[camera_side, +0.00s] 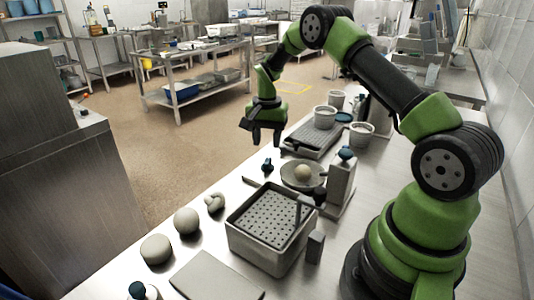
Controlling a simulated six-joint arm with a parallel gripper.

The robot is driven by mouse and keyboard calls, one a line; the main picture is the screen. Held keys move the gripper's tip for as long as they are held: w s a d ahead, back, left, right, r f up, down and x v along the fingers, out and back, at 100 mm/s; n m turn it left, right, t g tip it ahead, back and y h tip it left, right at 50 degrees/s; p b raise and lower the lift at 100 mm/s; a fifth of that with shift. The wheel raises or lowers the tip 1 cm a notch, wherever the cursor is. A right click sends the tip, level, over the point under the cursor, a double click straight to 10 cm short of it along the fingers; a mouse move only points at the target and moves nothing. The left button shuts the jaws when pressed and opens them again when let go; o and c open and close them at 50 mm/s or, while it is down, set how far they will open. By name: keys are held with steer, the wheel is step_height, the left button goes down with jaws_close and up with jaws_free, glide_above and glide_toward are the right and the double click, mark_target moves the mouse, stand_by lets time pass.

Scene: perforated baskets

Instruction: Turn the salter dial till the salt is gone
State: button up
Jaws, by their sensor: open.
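A grey upright device (341,182) with a dark blue knob (347,154) on top stands right of the middle of the counter; it may be the salter, but I cannot tell for sure. A dark round part (319,195) sits at its left side. No salt can be made out. A grey basket (268,255) with a perforated inside stands in front of the device. My gripper (265,141) is open and empty, pointing down above the counter's far left edge. It is up and left of the device, apart from it.
A round dish (290,182) holding a pale ball lies left of the device. A small dark blue item (267,165) is below my gripper. Tubs (325,117) and a tray (308,143) stand farther back. Dough-like lumps (187,220) and a flat slab (215,278) lie front left.

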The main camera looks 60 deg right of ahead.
steer(key=shift+r, duration=1.8)
step_height(320, 180, up, 8)
steer(key=n+t, duration=0.1)
steer(key=n, duration=0.1)
glide_above(267, 161)
steer(key=s+a, duration=0.1)
steer(key=a, duration=0.3)
steer(key=s+a+r+n+t, duration=0.2)
steer(key=s+a+r, duration=0.3)
steer(key=a+r, duration=0.25)
steer(key=s+a+r+n+t+y, duration=0.1)
steer(key=s+a+n+t, duration=0.1)
steer(key=s, duration=0.6)
steer(key=s+a+r+n+t+y, duration=0.1)
steer(key=s+a+n, duration=0.3)
steer(key=s, duration=0.5)
steer(key=shift+a+r+t, duration=0.6)
steer(key=shift+a+r, duration=0.05)
steer(key=shift+a, duration=0.1)
steer(key=shift+o, duration=0.2)
